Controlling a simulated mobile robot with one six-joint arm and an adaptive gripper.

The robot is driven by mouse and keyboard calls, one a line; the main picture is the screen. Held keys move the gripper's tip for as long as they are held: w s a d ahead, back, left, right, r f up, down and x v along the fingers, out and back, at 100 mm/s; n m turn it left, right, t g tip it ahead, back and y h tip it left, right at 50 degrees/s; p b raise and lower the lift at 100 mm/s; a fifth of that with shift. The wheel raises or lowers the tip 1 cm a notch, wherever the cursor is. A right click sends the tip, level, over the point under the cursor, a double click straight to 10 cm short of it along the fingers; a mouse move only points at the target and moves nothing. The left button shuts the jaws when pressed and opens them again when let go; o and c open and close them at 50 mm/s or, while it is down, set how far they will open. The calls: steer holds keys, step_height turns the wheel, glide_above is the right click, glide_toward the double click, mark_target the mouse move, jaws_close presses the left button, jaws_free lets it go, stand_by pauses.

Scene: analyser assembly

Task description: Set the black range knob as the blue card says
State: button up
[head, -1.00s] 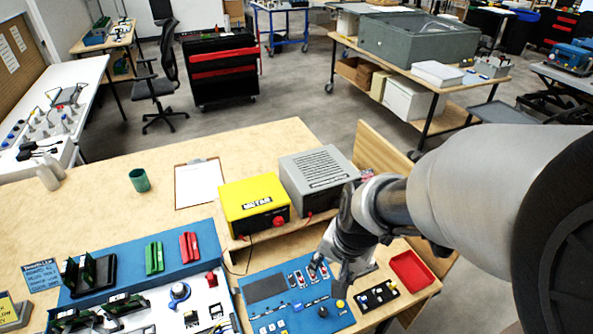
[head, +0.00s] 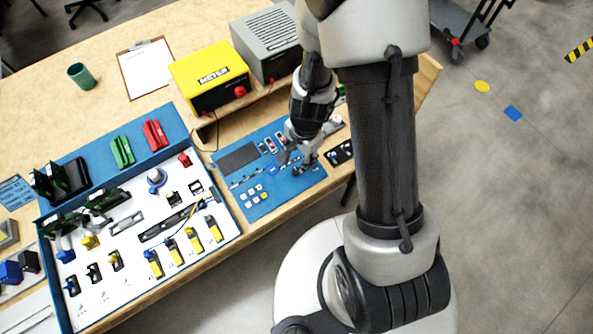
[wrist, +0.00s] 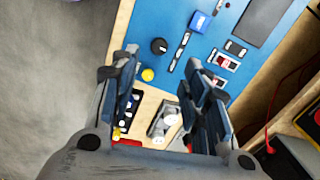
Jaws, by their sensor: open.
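The black range knob (wrist: 159,46) stands on the blue panel (wrist: 170,14) in the wrist view, just beyond and between my fingertips and apart from them. My gripper (wrist: 162,62) is open and empty over the panel's edge. In the head view my gripper (head: 297,160) is above the right part of the panel (head: 245,176) and I cannot make out the knob there. A blue card (head: 15,191) with writing lies at the left edge of the head view; its text is too small to read.
A yellow button (wrist: 147,74) is close to the knob. A blue block (wrist: 199,21) and switches (wrist: 222,61) are also on the panel. A grey tray (wrist: 165,124) with pale round parts lies below my fingers. The yellow meter (head: 210,77) and grey box (head: 268,46) stand behind the panel.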

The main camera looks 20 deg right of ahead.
mark_target(296, 170)
steer(key=f+b, duration=0.2)
steer(key=f, duration=0.1)
steer(key=f+b, duration=0.2)
steer(key=f, duration=0.1)
steer(key=w+f+b, duration=0.1)
steer(key=f+b, duration=0.1)
steer(key=f, duration=0.1)
steer(key=shift+a+f+b, duration=0.2)
steer(key=shift+f+b, duration=0.15)
steer(key=shift+f, duration=0.05)
jaws_close()
